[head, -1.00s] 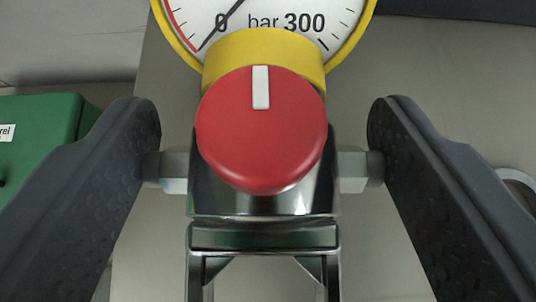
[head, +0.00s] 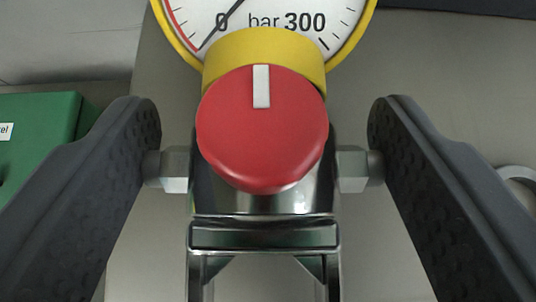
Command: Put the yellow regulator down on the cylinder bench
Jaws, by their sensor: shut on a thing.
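The yellow regulator (head: 264,52) is held between the two fingers of my gripper (head: 264,170). It has a red round knob (head: 262,130) with a white mark, and a yellow-rimmed gauge (head: 265,18) reading "0 bar 300", cut off by the top edge. Below the knob is a shiny metal body with a clamp frame. The fingertips press on the hex fittings at its left and right sides. A grey flat surface (head: 375,55) shows behind the regulator; I cannot tell whether it is the cylinder bench, or whether the regulator touches it.
A green box (head: 38,135) with a white label stands at the left. A pale ring-shaped thing (head: 516,174) shows at the right edge, partly behind the right finger. A dark strip (head: 470,8) runs along the top right.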

